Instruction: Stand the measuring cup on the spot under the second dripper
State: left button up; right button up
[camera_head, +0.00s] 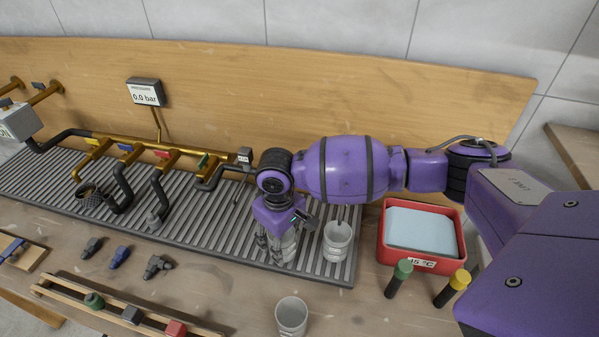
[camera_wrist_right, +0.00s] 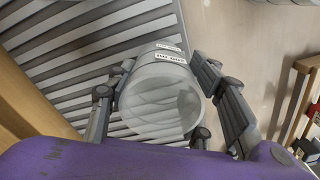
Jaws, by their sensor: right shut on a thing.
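My right gripper (camera_head: 276,248) is over the right part of the ribbed grey tray, shut on a pale translucent measuring cup (camera_head: 289,246). In the right wrist view its fingers (camera_wrist_right: 168,112) are on both sides of the measuring cup (camera_wrist_right: 160,95), which bears small labels. Whether the cup touches the tray (camera_head: 225,225) is unclear. A similar cup (camera_head: 338,241) stands just right of the gripper on the tray, and another cup (camera_head: 291,316) stands on the table in front. Dark hoses (camera_head: 159,196) hang from the brass pipe at the left. The marked spot is not clearly visible. My left gripper is not in view.
A red tub (camera_head: 421,264) with a 45 °C label is at the right, with green-topped (camera_head: 403,268) and yellow-topped (camera_head: 459,280) cylinders before it. Loose fittings (camera_head: 120,257) and a wooden rack (camera_head: 130,314) lie at the front left. The tray's middle is mostly clear.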

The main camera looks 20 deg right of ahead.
jog(key=shift+w+d+f+b, duration=0.3)
jog(key=shift+w+d+b, duration=0.3)
jog(key=shift+w, duration=0.3)
jog(key=shift+w+d+b, duration=0.45)
jog(key=shift+w+d, duration=0.1)
jog(key=shift+w, duration=0.3)
jog(key=shift+r, duration=0.1)
jog(key=shift+p, duration=0.3)
jog(key=shift+f, duration=0.2)
